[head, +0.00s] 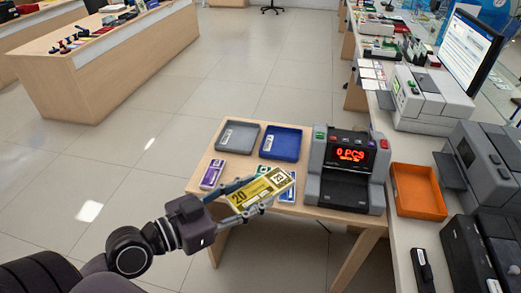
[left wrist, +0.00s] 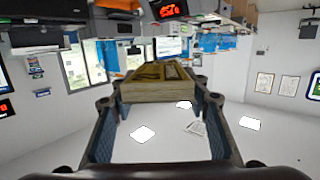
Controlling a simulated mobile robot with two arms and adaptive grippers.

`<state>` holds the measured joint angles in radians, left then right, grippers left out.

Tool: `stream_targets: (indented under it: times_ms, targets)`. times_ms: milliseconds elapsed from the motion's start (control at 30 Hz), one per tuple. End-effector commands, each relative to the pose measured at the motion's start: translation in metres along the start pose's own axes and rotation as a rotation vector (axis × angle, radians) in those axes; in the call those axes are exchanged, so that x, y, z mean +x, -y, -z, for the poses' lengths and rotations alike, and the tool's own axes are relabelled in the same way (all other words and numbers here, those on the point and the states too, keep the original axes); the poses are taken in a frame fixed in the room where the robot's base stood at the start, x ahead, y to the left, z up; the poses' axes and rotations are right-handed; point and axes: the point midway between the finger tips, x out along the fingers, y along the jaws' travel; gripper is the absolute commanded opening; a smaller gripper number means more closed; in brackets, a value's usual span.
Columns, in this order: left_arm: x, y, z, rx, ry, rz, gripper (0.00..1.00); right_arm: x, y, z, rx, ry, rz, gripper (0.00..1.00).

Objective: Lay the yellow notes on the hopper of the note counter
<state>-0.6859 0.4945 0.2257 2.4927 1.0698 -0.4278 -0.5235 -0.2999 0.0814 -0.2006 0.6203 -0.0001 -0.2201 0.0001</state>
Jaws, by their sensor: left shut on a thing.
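The yellow notes (head: 258,195) are a banknote bundle marked 20. My left gripper (head: 262,194) is shut on them and holds them above the front of the small wooden table. In the left wrist view the yellow notes (left wrist: 158,88) sit between the two fingers of the left gripper (left wrist: 158,100). The note counter (head: 346,168) is grey and black with a red display reading 0 PCS. It stands on the table to the right of the notes, apart from them. My right gripper does not show.
A grey tray (head: 237,136) and a blue tray (head: 281,143) lie at the table's back. A purple note bundle (head: 212,174) lies at its left; blue notes (head: 288,192) lie partly behind my gripper. An orange tray (head: 418,191) and grey machines stand on the right counter.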

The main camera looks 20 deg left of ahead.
Motion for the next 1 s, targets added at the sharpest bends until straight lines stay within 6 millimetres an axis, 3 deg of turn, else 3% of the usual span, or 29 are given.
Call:
stream_targets:
  times_ms: [167,400,600,800,1000]
  targets:
    - [0.014,0.059,-0.005,-0.021,-0.005,0.127,0.19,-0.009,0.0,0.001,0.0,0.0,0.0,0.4]
    - [0.039,0.177,-0.028,-0.067,-0.007,0.39,0.19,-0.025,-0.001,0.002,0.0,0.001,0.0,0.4]
    - [0.064,0.243,-0.053,-0.091,-0.004,0.554,0.19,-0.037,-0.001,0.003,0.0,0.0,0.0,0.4]
    - [0.098,0.276,-0.074,-0.103,-0.002,0.65,0.19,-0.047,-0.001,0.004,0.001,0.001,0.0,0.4]
    - [0.126,0.284,-0.086,-0.105,-0.001,0.687,0.19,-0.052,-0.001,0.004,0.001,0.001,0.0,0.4]
